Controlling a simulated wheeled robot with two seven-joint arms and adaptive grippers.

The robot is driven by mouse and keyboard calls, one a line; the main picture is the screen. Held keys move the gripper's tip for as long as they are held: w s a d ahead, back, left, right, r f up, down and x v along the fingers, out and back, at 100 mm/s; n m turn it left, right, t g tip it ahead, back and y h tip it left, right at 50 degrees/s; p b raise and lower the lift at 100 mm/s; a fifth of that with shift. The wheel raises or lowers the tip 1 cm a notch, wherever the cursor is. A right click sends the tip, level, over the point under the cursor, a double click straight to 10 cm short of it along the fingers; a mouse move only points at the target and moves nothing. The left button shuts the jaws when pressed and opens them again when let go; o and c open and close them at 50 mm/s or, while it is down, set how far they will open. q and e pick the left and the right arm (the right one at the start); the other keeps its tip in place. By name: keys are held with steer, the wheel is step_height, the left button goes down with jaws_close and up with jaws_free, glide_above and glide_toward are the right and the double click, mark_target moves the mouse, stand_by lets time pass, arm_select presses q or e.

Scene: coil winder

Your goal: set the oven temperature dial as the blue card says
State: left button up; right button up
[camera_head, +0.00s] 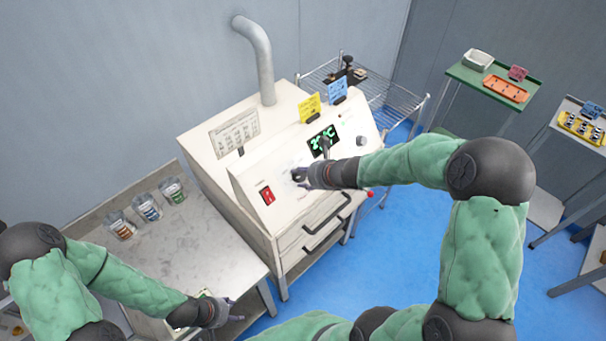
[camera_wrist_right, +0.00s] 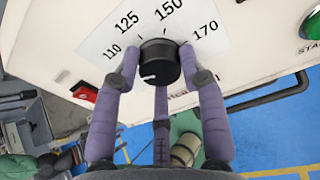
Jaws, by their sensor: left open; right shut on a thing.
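The oven's black temperature dial (camera_wrist_right: 160,62) sits on a white scale plate marked 110, 125, 150 and 170 in the right wrist view. A small white mark shows on the dial's lower-left edge, away from the numbers. My right gripper (camera_head: 300,175) is shut on the dial, with its fingers around it; its purple fingers also show in the right wrist view (camera_wrist_right: 160,78). The blue card (camera_head: 338,90) stands on top of the oven (camera_head: 222,171); its writing is too small to read. My left gripper (camera_head: 224,312) is open, low over the front of the side table.
A yellow card (camera_head: 310,107) stands beside the blue one. A lit green display (camera_head: 322,141), a second knob (camera_head: 361,141) and a red switch (camera_head: 267,195) are on the panel. Several jars (camera_head: 147,207) stand on the side table (camera_head: 205,240). A wire rack (camera_head: 390,90) is behind.

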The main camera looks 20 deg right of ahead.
steer(key=m, duration=0.1)
steer(key=m+p, duration=0.1)
steer(key=m, duration=0.1)
steer(key=f+m, duration=0.1)
steer(key=m, duration=0.1)
steer(key=shift+s+a+y+p, duration=0.1)
steer(key=shift+s+y+p, duration=0.2)
steer(key=shift+s, duration=0.05)
stand_by(0.4)
steer(key=o, duration=1.1)
steer(key=shift+w+r, duration=0.1)
steer(key=shift+r, duration=0.25)
steer(key=shift+d+r, duration=0.2)
steer(key=shift+d, duration=0.1)
steer(key=v, duration=1.1)
steer(key=shift+s, duration=0.35)
